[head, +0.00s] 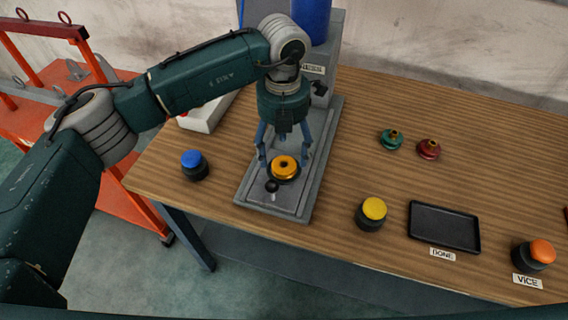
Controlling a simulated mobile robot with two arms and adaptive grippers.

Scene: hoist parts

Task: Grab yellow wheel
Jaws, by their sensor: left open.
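The yellow wheel (285,166) is a golden-yellow ring with a dark centre. It sits on a dark round seat on the grey base plate (318,170) of a bench machine. My left gripper (283,160) points down over the wheel. Its fingers are open, spread to the left and right of the wheel. I cannot tell whether they touch it. My right gripper is not in view.
A small black knob (271,186) stands just in front of the wheel. A green wheel (391,140) and a red wheel (428,149) lie to the right. Blue (193,163), yellow (373,210) and orange (541,252) buttons and a black tray (444,228) stand along the wooden table (480,185).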

